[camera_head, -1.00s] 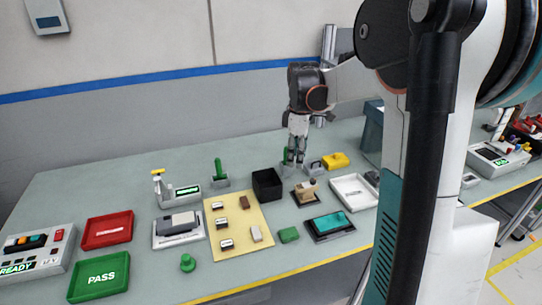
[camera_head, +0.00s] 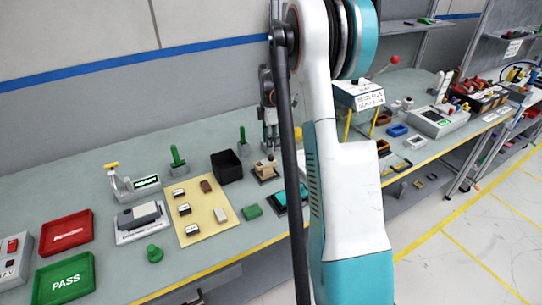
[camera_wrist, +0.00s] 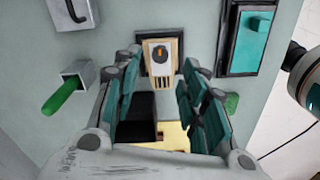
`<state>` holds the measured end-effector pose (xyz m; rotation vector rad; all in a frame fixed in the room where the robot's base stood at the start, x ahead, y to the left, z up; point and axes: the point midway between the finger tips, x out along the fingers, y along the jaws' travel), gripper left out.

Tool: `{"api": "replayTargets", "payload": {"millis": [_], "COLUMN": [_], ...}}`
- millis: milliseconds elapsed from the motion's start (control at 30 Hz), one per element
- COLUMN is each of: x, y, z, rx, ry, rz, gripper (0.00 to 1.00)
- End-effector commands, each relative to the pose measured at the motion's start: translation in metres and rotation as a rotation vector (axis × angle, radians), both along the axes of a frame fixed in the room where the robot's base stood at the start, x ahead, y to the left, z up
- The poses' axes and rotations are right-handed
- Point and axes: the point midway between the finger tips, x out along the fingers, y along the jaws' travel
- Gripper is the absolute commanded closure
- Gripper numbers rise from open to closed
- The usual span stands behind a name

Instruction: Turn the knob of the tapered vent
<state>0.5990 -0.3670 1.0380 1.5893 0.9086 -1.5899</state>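The tapered vent is a small beige block on a dark square base. It shows in the wrist view (camera_wrist: 162,80), with pale slats and a dark round knob (camera_wrist: 159,56) bearing an orange mark. It also stands on the bench in the head view (camera_head: 266,168). My gripper (camera_wrist: 162,68) is open and empty, with its teal-padded fingers on either side of the vent in the picture. In the head view my gripper (camera_head: 270,138) hangs just above the vent. Contact with the knob is not visible.
Beside the vent are a black open bin (camera_head: 227,167), a green handle in a grey socket (camera_head: 242,138), a green block (camera_head: 252,212) and a teal-screened device (camera_wrist: 250,45). A yellow mat (camera_head: 205,232) holds small blocks. My arm hides part of the bench.

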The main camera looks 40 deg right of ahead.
Motion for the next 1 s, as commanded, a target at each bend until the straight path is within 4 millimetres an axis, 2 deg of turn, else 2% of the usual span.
{"api": "replayTargets", "payload": {"millis": [33, 100, 300, 500, 767, 933, 1000], "x": [0.000, 0.000, 0.000, 0.000, 0.000, 0.000, 0.000], "y": [0.000, 0.000, 0.000, 0.000, 0.000, 0.000, 0.000], "z": [-0.012, -0.025, -0.051, -0.060, -0.060, -0.060, -0.060], "rx": [0.000, 0.000, 0.000, 0.000, 0.000, 0.000, 0.000], "ry": [0.000, 0.000, 0.000, 0.000, 0.000, 0.000, 0.000], "rz": [0.000, 0.000, 0.000, 0.000, 0.000, 0.000, 0.000], "gripper": [0.61, 0.61, 0.61, 0.61, 0.61, 0.99, 1.00]}}
